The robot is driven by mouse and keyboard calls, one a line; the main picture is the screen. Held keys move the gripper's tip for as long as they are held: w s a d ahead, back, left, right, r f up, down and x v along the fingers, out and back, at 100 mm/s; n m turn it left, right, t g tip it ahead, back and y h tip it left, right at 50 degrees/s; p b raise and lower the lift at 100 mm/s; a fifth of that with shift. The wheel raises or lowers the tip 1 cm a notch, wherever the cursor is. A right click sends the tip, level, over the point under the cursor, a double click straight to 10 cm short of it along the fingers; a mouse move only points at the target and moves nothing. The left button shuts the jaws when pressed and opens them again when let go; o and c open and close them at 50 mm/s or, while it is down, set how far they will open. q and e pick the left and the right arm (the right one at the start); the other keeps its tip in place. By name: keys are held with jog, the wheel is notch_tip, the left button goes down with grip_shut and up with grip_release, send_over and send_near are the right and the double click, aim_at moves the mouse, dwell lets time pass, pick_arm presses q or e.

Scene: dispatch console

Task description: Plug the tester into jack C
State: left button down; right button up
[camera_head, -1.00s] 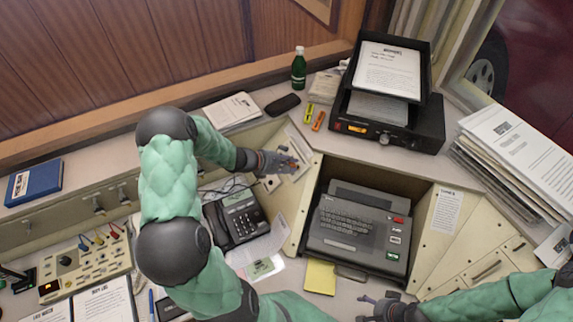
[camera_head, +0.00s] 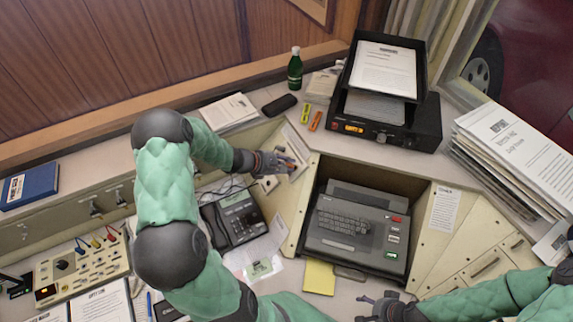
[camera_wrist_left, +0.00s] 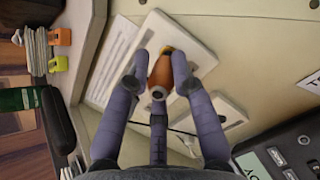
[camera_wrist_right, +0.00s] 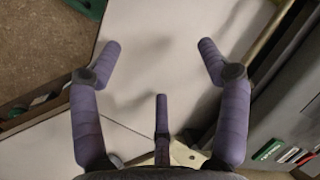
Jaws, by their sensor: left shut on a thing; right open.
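My left gripper (camera_head: 286,165) is shut on the tester, an orange-brown cylinder (camera_wrist_left: 160,76) with a round grey end facing the wrist camera. In the head view only a small orange bit of it shows between the fingers. The tester's far end is at a pale wall plate (camera_wrist_left: 197,42) on the beige side panel. A yellow and dark spot shows there; whether the tester is inserted or only close is hidden. A second pale plate (camera_wrist_left: 222,112) is beside it, with a white cable nearby. I cannot read jack letters. My right gripper (camera_wrist_right: 162,48) is open and empty over the desk.
A desk phone (camera_head: 236,216) stands below the left gripper. A keyboard machine (camera_head: 350,230) sits in the recess to its right. A printed sheet (camera_wrist_left: 112,55) lies beside the plate. A green bottle (camera_head: 295,68) and orange and yellow-green clips (camera_head: 315,121) are behind.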

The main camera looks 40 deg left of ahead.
aim_at(365, 313)
pick_arm(q)
jog(key=shift+w+d+f+b, duration=0.25)
jog(key=shift+w+f+b, duration=0.25)
jog(key=shift+b, duration=0.65)
pick_arm(e)
jog(key=shift+f, duration=1.15)
pick_arm(q)
jog(key=shift+f, duration=0.1)
pick_arm(e)
jog(key=shift+o, duration=0.2)
jog(key=shift+s+f, duration=0.15)
jog(key=shift+f, duration=0.1)
dwell(0.6)
pick_arm(q)
jog(key=shift+f+b, duration=0.2)
jog(key=shift+b, duration=0.4)
pick_arm(e)
jog(key=shift+o, duration=0.3)
jog(key=shift+f, duration=0.35)
pick_arm(q)
jog(key=c, duration=1)
grip_release()
jog(key=o, duration=0.5)
